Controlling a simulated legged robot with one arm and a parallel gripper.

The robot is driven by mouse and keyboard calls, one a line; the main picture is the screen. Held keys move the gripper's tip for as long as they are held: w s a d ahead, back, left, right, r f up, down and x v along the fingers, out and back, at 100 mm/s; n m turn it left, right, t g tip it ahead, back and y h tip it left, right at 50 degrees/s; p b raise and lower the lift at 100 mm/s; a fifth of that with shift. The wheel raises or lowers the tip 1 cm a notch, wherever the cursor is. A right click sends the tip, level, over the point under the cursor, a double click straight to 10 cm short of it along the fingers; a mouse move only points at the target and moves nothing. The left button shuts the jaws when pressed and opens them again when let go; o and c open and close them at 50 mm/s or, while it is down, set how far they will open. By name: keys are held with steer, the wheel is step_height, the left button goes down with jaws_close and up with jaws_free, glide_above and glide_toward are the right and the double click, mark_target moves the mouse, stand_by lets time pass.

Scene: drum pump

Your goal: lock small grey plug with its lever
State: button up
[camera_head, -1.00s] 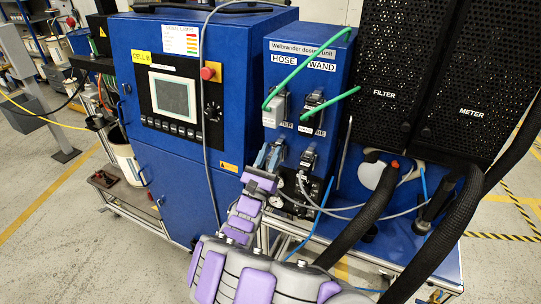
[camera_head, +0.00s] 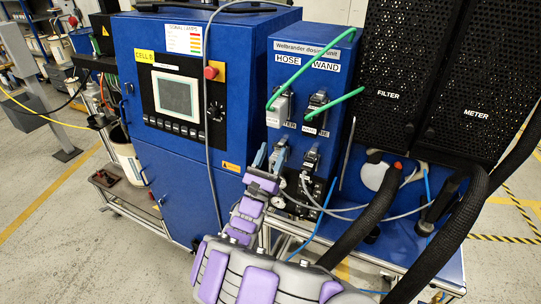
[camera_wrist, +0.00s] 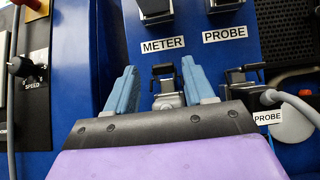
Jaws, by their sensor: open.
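A small grey plug (camera_wrist: 168,98) sits below the METER label in the wrist view, on the blue dosing unit. A dark lever or latch (camera_wrist: 163,70) shows just above it; I cannot tell whether it is locked. My gripper (camera_wrist: 160,78) is open, with one light blue finger on each side of the plug, apart from it as far as I can see. Its lower part is hidden behind my gripper's body. In the head view my gripper (camera_head: 267,156) is in front of the lower left socket, and its fingers partly hide the plug.
Right of the plug, under the PROBE label, is another connector (camera_wrist: 242,76) with a grey cable (camera_wrist: 295,103). Above are the HOSE plug (camera_head: 279,107) and WAND plug (camera_head: 317,111) with green cables. Gauges and hoses lie below. Thick black hoses (camera_head: 445,230) are at the right.

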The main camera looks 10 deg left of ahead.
steer(key=p+v, duration=0.3)
steer(key=v, duration=1.4)
steer(key=shift+f, duration=0.3)
steer(key=shift+a, duration=0.1)
